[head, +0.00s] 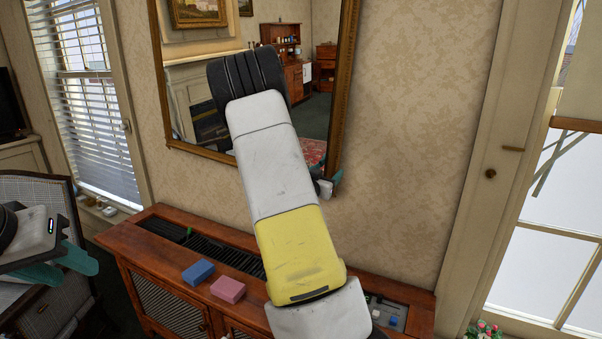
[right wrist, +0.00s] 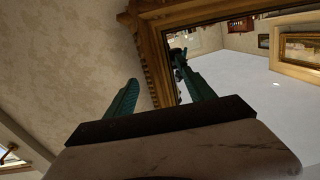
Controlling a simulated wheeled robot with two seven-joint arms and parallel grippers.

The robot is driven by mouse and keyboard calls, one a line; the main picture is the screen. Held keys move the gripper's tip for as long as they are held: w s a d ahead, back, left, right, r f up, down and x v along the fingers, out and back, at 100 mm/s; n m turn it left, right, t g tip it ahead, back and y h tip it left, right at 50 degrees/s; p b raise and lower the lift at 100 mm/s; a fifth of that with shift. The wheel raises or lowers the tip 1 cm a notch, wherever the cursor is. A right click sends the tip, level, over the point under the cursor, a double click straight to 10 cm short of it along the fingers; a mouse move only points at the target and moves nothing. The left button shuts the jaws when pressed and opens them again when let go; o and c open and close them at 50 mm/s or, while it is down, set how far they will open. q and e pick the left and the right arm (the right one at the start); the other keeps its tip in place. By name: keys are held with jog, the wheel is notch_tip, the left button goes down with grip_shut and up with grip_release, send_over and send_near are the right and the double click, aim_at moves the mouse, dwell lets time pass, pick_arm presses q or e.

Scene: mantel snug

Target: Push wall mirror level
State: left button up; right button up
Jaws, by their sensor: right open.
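The wall mirror (head: 344,85) has an ornate gold-brown frame and hangs on the patterned wall in the upper middle of the head view. I cannot tell for sure whether it is tilted. My right arm covers part of its glass and bottom edge. My right gripper (head: 328,186) is open at the mirror's lower right corner. In the right wrist view, the mirror frame (right wrist: 150,55) shows beyond the fingers (right wrist: 160,93), one finger on the wall side and one over the glass. Contact is unclear. My left gripper (head: 68,267) is open and empty at the far left.
A wooden cabinet (head: 130,240) stands below the mirror, with a blue block (head: 198,272) and a pink block (head: 228,289) on top. A blinded window (head: 95,110) is at left, a glazed door (head: 560,190) at right. The wall right of the mirror is bare.

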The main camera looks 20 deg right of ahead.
jog(key=shift+c, duration=0.4)
grip_shut()
jog(key=shift+n, duration=0.5)
jog(key=s+d+r, duration=0.2)
jog(key=s, duration=0.1)
jog(key=s+d+r, duration=0.1)
jog(key=shift+s+d+r, duration=0.1)
jog(key=shift+s+d, duration=0.25)
jog(key=shift+s, duration=0.05)
jog(key=shift+o, duration=0.4)
grip_release()
